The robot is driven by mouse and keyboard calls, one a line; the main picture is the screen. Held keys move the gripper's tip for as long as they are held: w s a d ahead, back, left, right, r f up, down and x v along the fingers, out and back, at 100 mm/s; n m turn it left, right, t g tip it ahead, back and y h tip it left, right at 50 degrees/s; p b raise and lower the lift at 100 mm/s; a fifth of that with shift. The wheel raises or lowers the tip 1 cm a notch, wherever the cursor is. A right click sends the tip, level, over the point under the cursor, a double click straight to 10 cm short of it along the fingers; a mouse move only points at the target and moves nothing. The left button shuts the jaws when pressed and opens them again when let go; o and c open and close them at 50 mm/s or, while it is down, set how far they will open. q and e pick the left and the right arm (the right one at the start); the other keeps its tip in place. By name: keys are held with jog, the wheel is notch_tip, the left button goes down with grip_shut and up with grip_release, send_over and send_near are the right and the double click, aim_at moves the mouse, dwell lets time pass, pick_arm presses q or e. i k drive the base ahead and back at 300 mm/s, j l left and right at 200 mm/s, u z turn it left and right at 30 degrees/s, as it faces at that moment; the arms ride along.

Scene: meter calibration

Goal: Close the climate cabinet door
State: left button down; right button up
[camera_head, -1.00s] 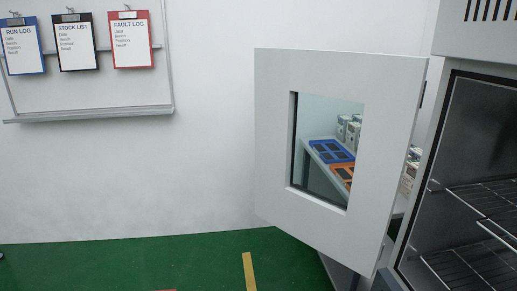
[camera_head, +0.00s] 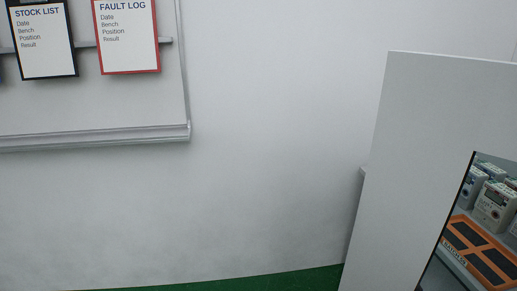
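The climate cabinet door (camera_head: 415,130) is a white panel with a window, and it fills the right side of the head view. It stands open, swung out. Its hinge side and the cabinet itself are out of the picture. Through the window (camera_head: 485,215) I see an orange tray and several meters. Neither of my grippers is in view.
A white wall (camera_head: 270,130) fills the middle. At the upper left is a whiteboard (camera_head: 110,105) with a ledge and clipboards, among them Stock List (camera_head: 42,40) and Fault Log (camera_head: 128,38). A strip of green floor (camera_head: 300,282) shows at the bottom.

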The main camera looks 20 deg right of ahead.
aim_at(435, 111)
jog(key=i+j+z, duration=0.1)
jog(key=i+z, duration=0.15)
jog(key=i, duration=0.2)
jog(key=i+j+z, duration=0.25)
jog(key=i, duration=0.15)
jog(key=i+z, duration=0.15)
jog(key=z, duration=0.25)
jog(key=i+z, duration=0.15)
jog(key=z, duration=0.3)
jog(key=i+j+z, duration=0.15)
jog(key=z, duration=0.25)
jog(key=i+j+z, duration=0.15)
jog(key=z, duration=0.25)
jog(key=i+j+z, duration=0.1)
jog(key=z, duration=0.3)
jog(key=i+j+z, duration=0.1)
jog(key=z, duration=0.35)
jog(key=i+j+z, duration=0.15)
jog(key=z, duration=0.25)
jog(key=i+j+z, duration=0.1)
jog(key=z, duration=0.35)
jog(key=j+z, duration=0.4)
jog(key=i+j+z, duration=0.1)
jog(key=z, duration=0.35)
jog(key=j+z, duration=0.4)
